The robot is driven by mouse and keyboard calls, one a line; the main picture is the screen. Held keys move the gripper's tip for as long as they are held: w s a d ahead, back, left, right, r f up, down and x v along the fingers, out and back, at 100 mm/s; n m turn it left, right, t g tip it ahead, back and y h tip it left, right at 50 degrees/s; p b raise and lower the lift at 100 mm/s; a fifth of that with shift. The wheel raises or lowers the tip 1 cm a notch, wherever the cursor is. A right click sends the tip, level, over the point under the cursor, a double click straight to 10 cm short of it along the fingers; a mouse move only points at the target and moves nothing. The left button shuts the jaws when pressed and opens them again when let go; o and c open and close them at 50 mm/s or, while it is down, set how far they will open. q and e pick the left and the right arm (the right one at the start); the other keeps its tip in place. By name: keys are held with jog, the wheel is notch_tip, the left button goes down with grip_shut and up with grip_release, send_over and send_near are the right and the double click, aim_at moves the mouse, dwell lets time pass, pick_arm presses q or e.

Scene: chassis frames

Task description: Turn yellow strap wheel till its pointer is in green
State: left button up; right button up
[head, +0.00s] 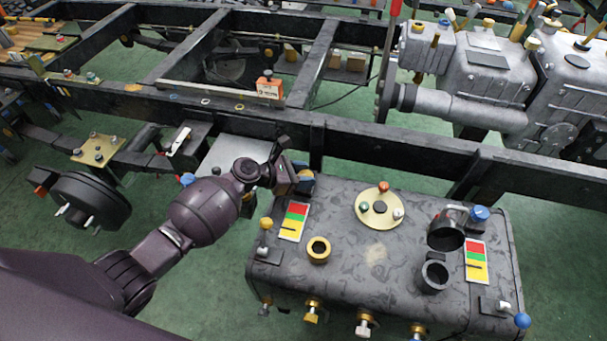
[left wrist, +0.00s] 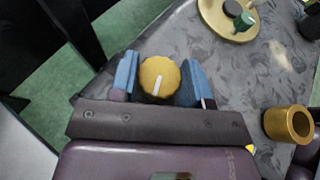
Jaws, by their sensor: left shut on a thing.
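The yellow strap wheel (left wrist: 160,77) is a ribbed yellow knob with a white line on its top. In the left wrist view it sits between the blue pads of my left gripper (left wrist: 160,80), which is shut on it. In the head view my left gripper (head: 298,178) is at the back left corner of the dark mottled tank (head: 365,265) and mostly hides the wheel. A red, green and yellow card (head: 293,221) lies on the tank just in front of it.
A second coloured card (head: 476,260) lies at the tank's right. A yellow ring (head: 318,249), a round brass plate (head: 380,208) with small caps and black necks (head: 434,276) stand on the tank. A dark chassis rail (head: 400,142) runs behind.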

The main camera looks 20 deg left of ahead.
pick_arm(q)
jog(key=shift+f+m+g, duration=0.2)
jog(key=shift+m+g, duration=0.2)
jog(key=shift+f+m+g+h+b, duration=0.1)
jog(key=shift+m+g+h+b, duration=0.6)
jog(key=shift+m+g+b, duration=0.4)
jog(key=m+g, duration=0.2)
jog(key=g, duration=0.1)
jog(key=shift+w+h+b, duration=0.1)
jog(key=shift+h+b, duration=0.3)
jog(key=shift+m+g, duration=0.6)
jog(key=shift+r, duration=0.2)
jog(key=shift+m, duration=0.3)
jog(key=shift+g, duration=0.3)
